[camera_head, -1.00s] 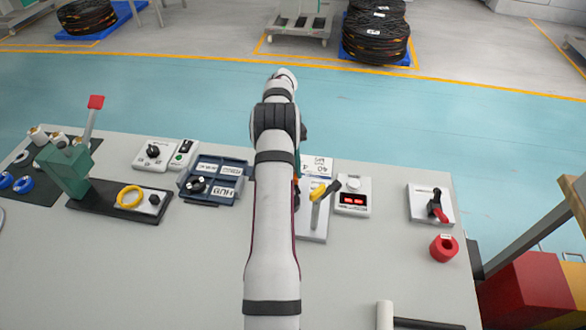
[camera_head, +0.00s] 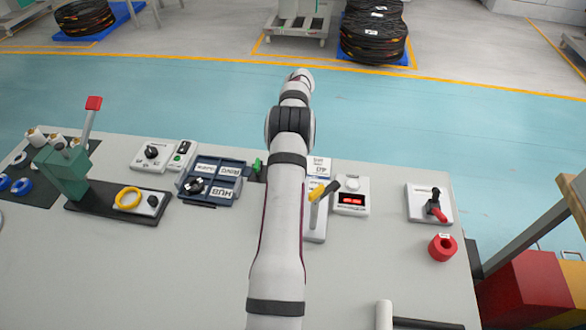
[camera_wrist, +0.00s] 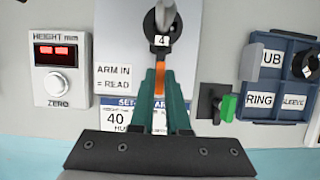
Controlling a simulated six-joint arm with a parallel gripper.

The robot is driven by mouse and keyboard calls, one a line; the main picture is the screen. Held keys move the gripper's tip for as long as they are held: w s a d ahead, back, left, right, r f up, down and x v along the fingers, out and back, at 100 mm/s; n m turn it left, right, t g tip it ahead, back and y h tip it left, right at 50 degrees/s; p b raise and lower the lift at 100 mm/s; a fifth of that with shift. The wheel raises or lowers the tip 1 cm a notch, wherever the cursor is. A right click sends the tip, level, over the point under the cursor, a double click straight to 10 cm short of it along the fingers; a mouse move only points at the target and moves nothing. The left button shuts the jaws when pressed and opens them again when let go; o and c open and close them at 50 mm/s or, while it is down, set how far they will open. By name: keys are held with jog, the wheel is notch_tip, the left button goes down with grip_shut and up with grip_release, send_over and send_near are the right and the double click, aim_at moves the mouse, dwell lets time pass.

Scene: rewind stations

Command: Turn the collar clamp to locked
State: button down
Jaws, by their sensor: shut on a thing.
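My gripper (camera_wrist: 160,80) shows in the wrist view with its green fingers close together. They are shut on a narrow orange piece (camera_wrist: 159,88). A small tag marked 4 (camera_wrist: 161,41) shows just beyond the fingertips, beside a grey post (camera_wrist: 165,14) with a rounded top. I cannot tell from these frames whether the orange piece is part of the collar clamp, and no locked mark can be read. In the head view my arm hides the gripper and the orange piece. The yellow-topped stand (camera_head: 317,192) shows just right of my arm.
A height display (camera_wrist: 57,68) stands beside the post. On the other side are a small green lever (camera_wrist: 228,106) on a black base and a blue tray (camera_head: 212,180). The front table is mostly clear.

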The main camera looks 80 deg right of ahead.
dwell(0.3)
jog(key=c, duration=0.9)
grip_release()
jog(key=v, duration=0.7)
jog(key=shift+r, duration=0.25)
